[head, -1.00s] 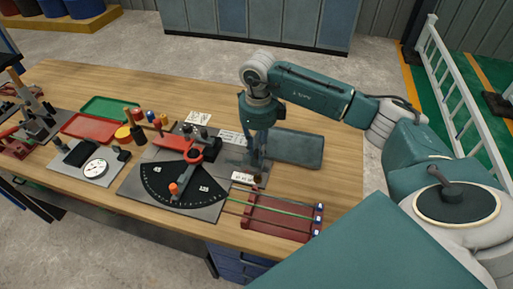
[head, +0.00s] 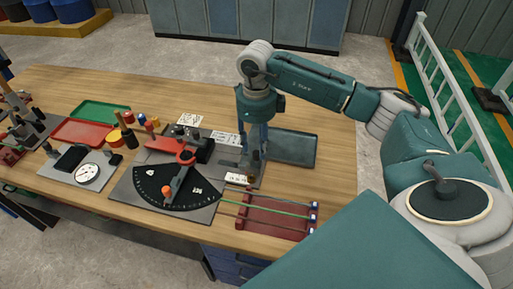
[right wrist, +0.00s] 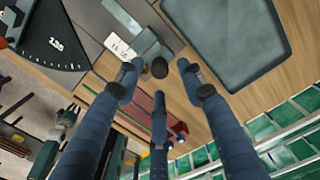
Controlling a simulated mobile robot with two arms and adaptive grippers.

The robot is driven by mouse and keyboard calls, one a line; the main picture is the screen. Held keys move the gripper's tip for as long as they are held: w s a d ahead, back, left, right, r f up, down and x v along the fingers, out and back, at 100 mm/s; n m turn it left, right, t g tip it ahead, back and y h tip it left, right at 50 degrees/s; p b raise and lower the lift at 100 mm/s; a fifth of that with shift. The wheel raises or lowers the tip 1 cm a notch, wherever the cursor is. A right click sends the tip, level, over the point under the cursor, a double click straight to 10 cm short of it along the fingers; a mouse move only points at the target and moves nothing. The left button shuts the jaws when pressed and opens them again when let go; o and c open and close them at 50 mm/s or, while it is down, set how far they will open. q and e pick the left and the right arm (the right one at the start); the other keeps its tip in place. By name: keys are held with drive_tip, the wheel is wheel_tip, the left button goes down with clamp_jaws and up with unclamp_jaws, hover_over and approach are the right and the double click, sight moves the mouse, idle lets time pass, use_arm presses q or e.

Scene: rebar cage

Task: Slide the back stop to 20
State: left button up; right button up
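The back stop seems to be the small grey block with a dark round knob (right wrist: 159,68) in the right wrist view. It lies beside a white scale label (right wrist: 120,47) whose digits are too small to read. In the head view the label (head: 238,178) lies at the right end of the bending plate, with the knob (head: 251,178) just right of it. My right gripper (head: 253,155) points down over the knob. In the right wrist view its blue fingers (right wrist: 160,80) are spread around the knob, with gaps visible, apparently not touching it.
A black angle dial with a red lever (head: 178,180) lies left of the stop. A red rack (head: 270,217) with rods is in front, and a grey tray (head: 292,147) is close behind right. Red (head: 84,132) and green (head: 101,112) trays are farther left.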

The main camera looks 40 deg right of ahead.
wheel_tip(320, 180, up, 10)
idle(0.3)
drive_tip(key=shift+s+f, duration=0.1)
idle(0.4)
